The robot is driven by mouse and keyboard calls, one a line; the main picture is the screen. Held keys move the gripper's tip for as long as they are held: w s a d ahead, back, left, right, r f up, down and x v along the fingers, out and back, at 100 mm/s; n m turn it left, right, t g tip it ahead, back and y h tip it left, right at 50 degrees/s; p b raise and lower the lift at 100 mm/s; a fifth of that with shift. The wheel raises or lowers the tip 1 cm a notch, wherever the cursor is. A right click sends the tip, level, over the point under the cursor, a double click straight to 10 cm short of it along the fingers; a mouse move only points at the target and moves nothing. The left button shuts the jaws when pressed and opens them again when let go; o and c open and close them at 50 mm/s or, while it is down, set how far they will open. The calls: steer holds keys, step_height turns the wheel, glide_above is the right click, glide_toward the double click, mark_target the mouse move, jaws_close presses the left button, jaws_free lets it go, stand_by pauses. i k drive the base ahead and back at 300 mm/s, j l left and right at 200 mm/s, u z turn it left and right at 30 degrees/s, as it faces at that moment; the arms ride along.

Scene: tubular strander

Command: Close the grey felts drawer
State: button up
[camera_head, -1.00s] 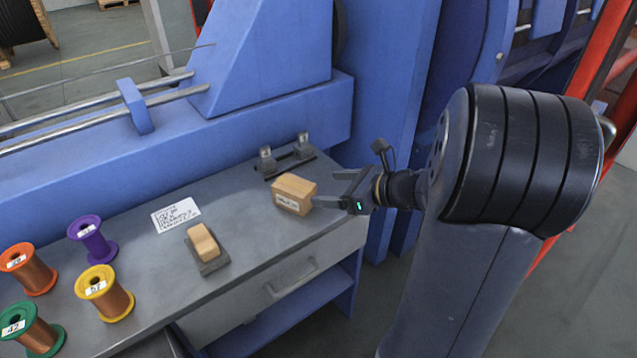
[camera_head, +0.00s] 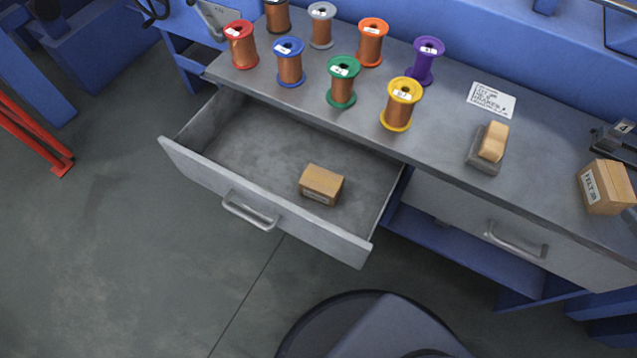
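The grey drawer (camera_head: 262,222) on the left under the bench top is pulled well out. A small cardboard box (camera_head: 322,185) lies inside it, towards the front right. The drawer's bar handle (camera_head: 249,211) is on its front panel, and nothing touches it. A second grey drawer (camera_head: 455,208) to its right is shut, with its own handle (camera_head: 516,240). I cannot read a felts label on either drawer. My gripper is outside the present view.
Several wire spools, such as the yellow one (camera_head: 397,112), stand on the grey bench top (camera_head: 440,132). A felt box (camera_head: 606,187), a block on a grey base (camera_head: 488,150) and a paper note (camera_head: 491,99) lie further right. The floor (camera_head: 130,250) before the open drawer is clear.

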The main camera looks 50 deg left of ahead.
mark_target(253, 153)
steer(key=u, duration=2.7)
